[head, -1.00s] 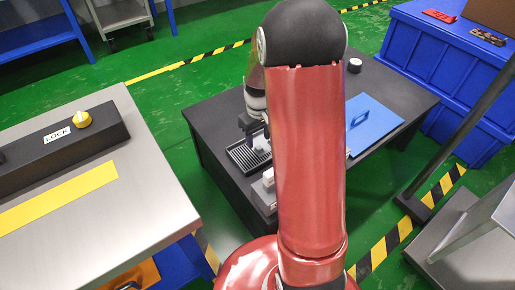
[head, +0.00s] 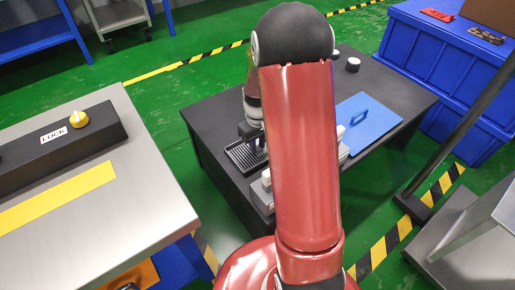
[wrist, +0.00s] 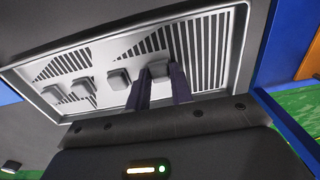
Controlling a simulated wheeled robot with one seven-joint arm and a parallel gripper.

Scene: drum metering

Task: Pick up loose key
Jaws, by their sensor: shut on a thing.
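My gripper (wrist: 160,76) has its two dark fingers on either side of a small grey block, the loose key (wrist: 158,68), and is shut on it. The key is over or in a pale-rimmed, ribbed tray (wrist: 24,86); I cannot tell if it touches the ribs. Several like grey blocks (wrist: 119,78) stand in a row to its left in the wrist view. In the head view my gripper (head: 256,142) is low over the ribbed tray (head: 236,160) on the dark table; my arm hides part of that area and the key cannot be made out there.
The dark table (head: 205,118) also bears a blue board with a handle (head: 372,122), a small dark cylinder (head: 353,65) and a pale grey fixture (head: 262,196) near the front. A steel bench (head: 150,185) with a LOCK box stands at left; blue crates (head: 430,70) stand at right.

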